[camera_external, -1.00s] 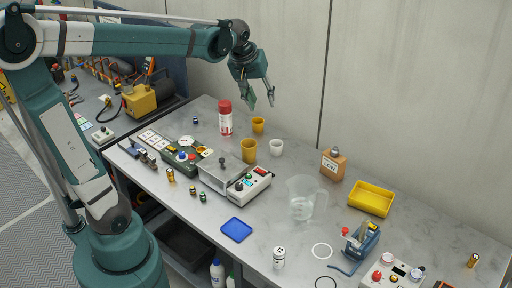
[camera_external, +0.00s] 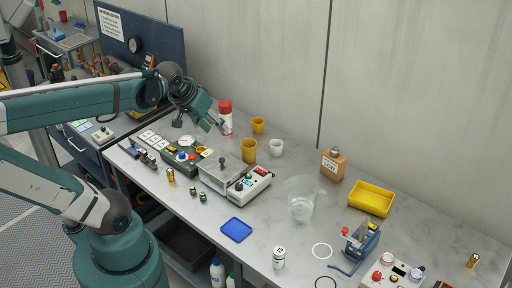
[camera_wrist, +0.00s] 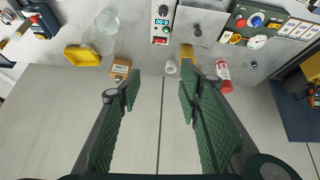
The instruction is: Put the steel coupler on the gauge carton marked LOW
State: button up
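The tan gauge carton (camera_external: 333,166) stands at the back of the bench by the wall; its white label appears to read LOW. A small grey metallic piece, apparently the steel coupler (camera_external: 335,152), sits on top of the carton. The carton also shows at the upper left of the wrist view (camera_wrist: 121,67), with the grey piece (camera_wrist: 117,78) on it. My gripper (camera_external: 200,126) is open and empty, its fingers wide apart in the wrist view (camera_wrist: 158,92). It is above the back left of the bench, near the red-capped container and well left of the carton.
The red-capped container (camera_external: 225,120), yellow cups (camera_external: 249,151) and a white cup (camera_external: 276,147) stand between my gripper and the carton. A clear jug (camera_external: 302,205) is in front of the carton, and a yellow tray (camera_external: 370,200) to its right. Instruments (camera_external: 235,180) occupy the bench middle.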

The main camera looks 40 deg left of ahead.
jog(key=shift+m+t, duration=0.3)
jog(key=shift+m, duration=0.2)
jog(key=shift+s+a+f, duration=0.2)
jog(key=shift+s+f, duration=0.35)
jog(key=shift+s, duration=0.3)
jog(key=shift+s+a+f, duration=0.2)
jog(key=shift+s+f, duration=0.35)
jog(key=shift+s, duration=0.3)
